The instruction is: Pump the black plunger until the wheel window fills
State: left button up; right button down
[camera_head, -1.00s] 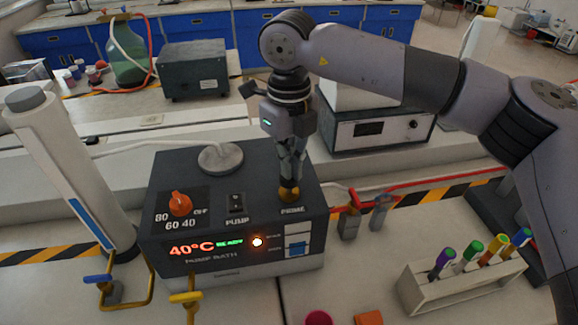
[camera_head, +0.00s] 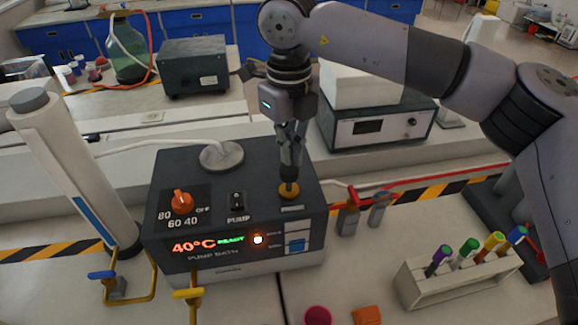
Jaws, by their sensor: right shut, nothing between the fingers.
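The dark pump bath box (camera_head: 180,215) stands on the bench with a lit "40°C READY" display. Its front right has a small window (camera_head: 296,228), pale above with blue in its lower part. My right gripper (camera_head: 290,176) is shut and points straight down over a round amber collar (camera_head: 289,190) at the box top's right. I cannot make out a separate black plunger; the fingers may hide it. Whether the fingertips touch anything there is unclear. My left gripper is out of view.
An orange knob (camera_head: 182,202) and a black pump switch (camera_head: 237,201) sit on the box top. A white cylinder (camera_head: 70,165) stands left. A tube rack (camera_head: 460,277) and an orange block (camera_head: 367,315) lie right and in front.

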jog(key=shift+r+p, duration=1.4)
jog(key=shift+r, duration=1.15)
jog(key=shift+f, duration=0.1)
